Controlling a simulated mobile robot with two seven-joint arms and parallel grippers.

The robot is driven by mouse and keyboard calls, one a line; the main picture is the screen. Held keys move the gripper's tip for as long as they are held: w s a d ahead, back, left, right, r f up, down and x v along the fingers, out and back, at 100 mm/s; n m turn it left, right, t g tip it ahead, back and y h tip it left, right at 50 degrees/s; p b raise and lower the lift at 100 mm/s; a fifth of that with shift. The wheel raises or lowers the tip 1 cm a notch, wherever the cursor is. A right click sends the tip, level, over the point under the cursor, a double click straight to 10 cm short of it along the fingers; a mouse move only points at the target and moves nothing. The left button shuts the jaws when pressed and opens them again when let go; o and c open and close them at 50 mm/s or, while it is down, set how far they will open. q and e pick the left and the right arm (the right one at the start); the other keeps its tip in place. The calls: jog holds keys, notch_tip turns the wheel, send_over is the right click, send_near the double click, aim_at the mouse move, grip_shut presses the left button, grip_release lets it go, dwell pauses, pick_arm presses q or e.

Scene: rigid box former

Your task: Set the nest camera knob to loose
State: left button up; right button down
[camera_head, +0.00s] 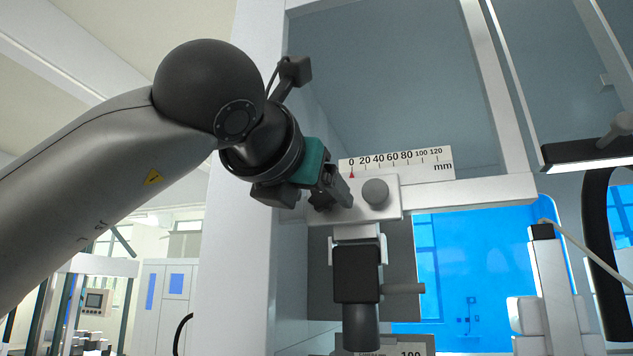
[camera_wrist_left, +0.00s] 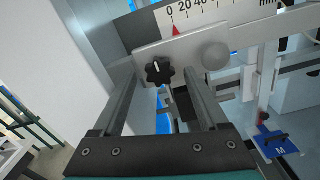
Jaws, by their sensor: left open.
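A black star-shaped knob (camera_wrist_left: 158,71) with a short white mark near its top sits on the light carriage plate (camera_head: 392,207), left of a round grey knob (camera_wrist_left: 215,54). The grey knob also shows in the head view (camera_head: 375,192). My left gripper (camera_head: 338,192) is open in front of the plate's left part and largely hides the black knob in the head view. In the left wrist view its fingers (camera_wrist_left: 160,78) lie either side of the black knob, which appears beyond the tips; contact cannot be told. A dark camera (camera_head: 357,275) hangs below the plate. My right gripper is out of view.
A white millimetre scale (camera_head: 400,163) runs behind the plate, with a red pointer at 0. A white upright post (camera_head: 238,250) stands close left of my gripper. A light crossbar (camera_head: 470,191) extends right. A blue tag marked M (camera_wrist_left: 276,140) shows lower right.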

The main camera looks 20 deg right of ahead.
pick_arm(q)
jog(key=shift+w+d, duration=0.1)
jog(key=shift+w, duration=0.05)
grip_shut()
dwell(0.6)
